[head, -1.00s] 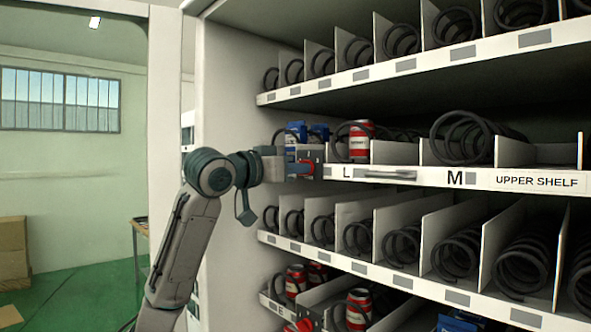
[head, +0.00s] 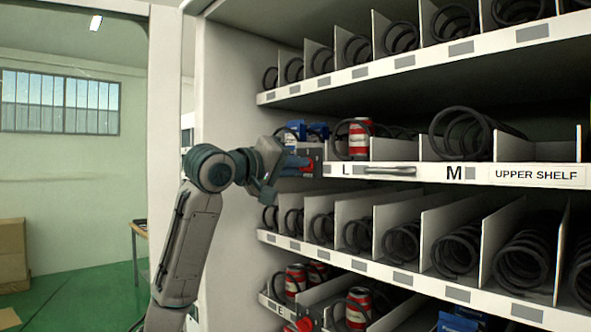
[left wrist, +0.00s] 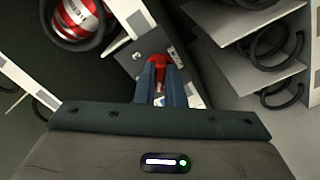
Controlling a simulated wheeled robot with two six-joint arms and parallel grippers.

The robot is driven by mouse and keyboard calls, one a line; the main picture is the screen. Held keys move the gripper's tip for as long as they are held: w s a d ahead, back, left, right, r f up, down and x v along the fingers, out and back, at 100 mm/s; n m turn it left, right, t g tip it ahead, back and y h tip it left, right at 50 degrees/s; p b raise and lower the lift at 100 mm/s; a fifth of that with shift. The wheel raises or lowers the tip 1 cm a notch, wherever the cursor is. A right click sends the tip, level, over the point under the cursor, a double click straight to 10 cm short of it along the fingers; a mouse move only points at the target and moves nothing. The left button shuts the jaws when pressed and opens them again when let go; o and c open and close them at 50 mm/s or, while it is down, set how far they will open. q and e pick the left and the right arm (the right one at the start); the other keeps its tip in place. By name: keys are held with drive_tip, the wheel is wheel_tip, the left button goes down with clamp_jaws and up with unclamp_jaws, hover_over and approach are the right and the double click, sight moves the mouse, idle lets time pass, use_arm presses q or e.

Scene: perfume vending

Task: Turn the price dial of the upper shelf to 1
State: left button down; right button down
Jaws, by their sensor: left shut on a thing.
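The upper shelf carries the label UPPER SHELF (head: 537,174) and the letters L and M on its white front. The red price dial (head: 306,167) sits on a dark plate at the shelf's left end. My left gripper (head: 298,163) is at that plate, its blue fingers shut on the dial. In the left wrist view the red dial (left wrist: 171,62) shows between the blue fingers (left wrist: 160,84), with the dark plate around it. The fingers cover part of the dial, and I cannot read its setting. My right gripper is not in view.
A red and white can (head: 359,139) stands in a coil behind the L. A metal handle (head: 391,171) is on the shelf front to the right of the dial. Shelves with black coils lie above and below. The room to the left is open.

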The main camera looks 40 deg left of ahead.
use_arm(q)
drive_tip(key=shift+n, duration=0.6)
drive_tip(key=c, duration=1.5)
unclamp_jaws()
drive_tip(key=shift+s+a+b, duration=0.15)
drive_tip(key=shift+s+b, duration=0.65)
drive_tip(key=shift+s, duration=1)
drive_tip(key=shift+s+a+b, duration=0.2)
drive_tip(key=shift+s+b, duration=0.55)
drive_tip(key=shift+s, duration=1.1)
drive_tip(key=shift+s+a+b, duration=0.15)
drive_tip(key=shift+s+b, duration=0.65)
drive_tip(key=shift+s, duration=1)
